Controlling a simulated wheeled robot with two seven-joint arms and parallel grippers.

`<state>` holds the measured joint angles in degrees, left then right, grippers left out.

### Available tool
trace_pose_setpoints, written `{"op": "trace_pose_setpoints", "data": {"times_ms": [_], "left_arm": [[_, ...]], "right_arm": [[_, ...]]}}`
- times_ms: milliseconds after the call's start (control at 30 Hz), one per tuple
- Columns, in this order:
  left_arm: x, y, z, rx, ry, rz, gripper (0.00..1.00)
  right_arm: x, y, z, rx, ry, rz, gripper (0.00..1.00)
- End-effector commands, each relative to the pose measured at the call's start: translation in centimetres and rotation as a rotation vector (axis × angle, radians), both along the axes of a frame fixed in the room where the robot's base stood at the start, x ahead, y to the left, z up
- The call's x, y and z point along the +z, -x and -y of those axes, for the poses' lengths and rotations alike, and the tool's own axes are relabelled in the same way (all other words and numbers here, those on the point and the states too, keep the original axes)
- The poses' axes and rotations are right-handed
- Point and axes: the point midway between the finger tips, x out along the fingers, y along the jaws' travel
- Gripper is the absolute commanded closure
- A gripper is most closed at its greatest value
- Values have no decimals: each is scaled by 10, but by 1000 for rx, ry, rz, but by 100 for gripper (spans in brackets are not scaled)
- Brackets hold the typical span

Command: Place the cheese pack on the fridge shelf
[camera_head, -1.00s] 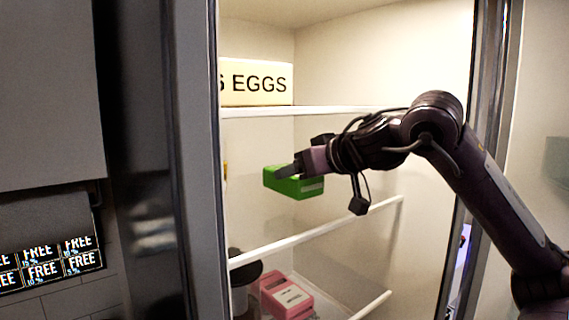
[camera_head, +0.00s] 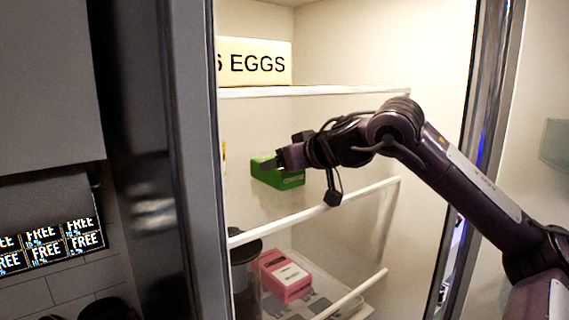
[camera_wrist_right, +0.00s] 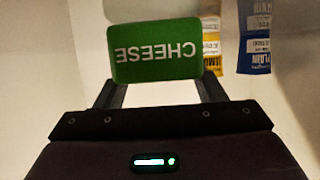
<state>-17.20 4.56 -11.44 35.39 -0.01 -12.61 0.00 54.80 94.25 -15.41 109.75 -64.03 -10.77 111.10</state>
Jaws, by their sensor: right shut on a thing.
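The green cheese pack (camera_head: 275,174) is inside the open fridge, in the gap between the upper shelf (camera_head: 315,91) and the middle shelf (camera_head: 320,212). My right gripper (camera_head: 287,160) is shut on the pack and holds it above the level of the middle shelf's front edge. In the right wrist view the pack (camera_wrist_right: 157,50) sits between the two fingertips, with its CHEESE label upside down. I cannot tell whether the pack touches anything behind it. My left gripper is not in view.
An EGGS carton (camera_head: 254,62) stands on the upper shelf. A pink pack (camera_head: 286,276) and a dark round container (camera_head: 245,262) are lower down. Yellow (camera_wrist_right: 211,38) and blue (camera_wrist_right: 254,38) packs show beyond the cheese. The fridge's left edge (camera_head: 190,160) is near.

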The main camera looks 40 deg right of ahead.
Motion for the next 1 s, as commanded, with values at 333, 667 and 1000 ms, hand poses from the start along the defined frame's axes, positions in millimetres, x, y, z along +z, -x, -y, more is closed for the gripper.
{"op": "trace_pose_setpoints", "data": {"times_ms": [333, 667, 1000], "left_arm": [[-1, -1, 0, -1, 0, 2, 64], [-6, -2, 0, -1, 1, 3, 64], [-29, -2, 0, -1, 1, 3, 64]], "right_arm": [[-1, 0, 0, 0, 0, -1, 15], [6, 13, -1, -1, 3, 4, 15], [34, 79, -8, -2, 3, 4, 15]]}}
